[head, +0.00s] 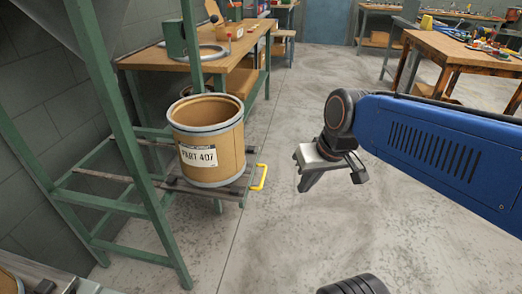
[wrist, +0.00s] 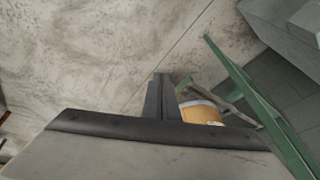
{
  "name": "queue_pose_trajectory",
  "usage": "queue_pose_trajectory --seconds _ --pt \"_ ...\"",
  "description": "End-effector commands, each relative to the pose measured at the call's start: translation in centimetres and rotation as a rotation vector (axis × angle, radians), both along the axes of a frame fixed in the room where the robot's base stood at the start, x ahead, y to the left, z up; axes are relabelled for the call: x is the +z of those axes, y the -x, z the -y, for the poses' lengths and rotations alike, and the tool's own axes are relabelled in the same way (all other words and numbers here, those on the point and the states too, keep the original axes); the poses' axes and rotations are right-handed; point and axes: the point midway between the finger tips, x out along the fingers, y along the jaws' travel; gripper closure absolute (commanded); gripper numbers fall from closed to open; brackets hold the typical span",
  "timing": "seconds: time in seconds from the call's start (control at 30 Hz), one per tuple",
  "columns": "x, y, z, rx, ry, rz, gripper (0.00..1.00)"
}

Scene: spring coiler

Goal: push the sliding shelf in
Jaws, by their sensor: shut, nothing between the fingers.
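The sliding shelf (head: 232,188) is pulled out of the green frame on the left, low above the floor. Its yellow handle (head: 260,178) is on its right end. A brown drum (head: 208,150) labelled PART 407 stands upright on the shelf, and its side also shows in the wrist view (wrist: 199,111). My gripper (head: 306,186) is to the right of the handle, in the air and apart from it. In the wrist view my gripper's fingers (wrist: 158,95) are together with nothing between them. Part of the shelf is hidden behind the drum.
The green frame (head: 130,150) has upright posts and cross rails around the shelf. A wooden workbench (head: 225,80) stands behind the drum. Another wooden table (head: 455,50) with small items stands at the back right. The concrete floor (head: 285,120) between them is clear.

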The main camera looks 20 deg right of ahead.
Motion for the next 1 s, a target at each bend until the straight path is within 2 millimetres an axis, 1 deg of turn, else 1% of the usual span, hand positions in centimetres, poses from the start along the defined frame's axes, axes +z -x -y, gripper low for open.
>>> queue_pose_trajectory --seconds 0.03,0.3,0.53,0.77,0.87,1.0 --pt "0.0 -1.2 0.0 -0.012 -0.027 -0.021 1.00" --pt "-0.1 -7.2 -0.2 -0.060 -0.182 -0.095 1.00" --pt "-0.7 -13.0 0.8 -0.111 -0.321 -0.131 1.00" --pt "-1.8 -19.0 2.9 -0.168 -0.463 -0.144 1.00" --pt "-2.5 -21.6 4.2 -0.197 -0.524 -0.142 1.00" --pt "-3.7 -25.3 6.4 -0.238 -0.610 -0.133 1.00"
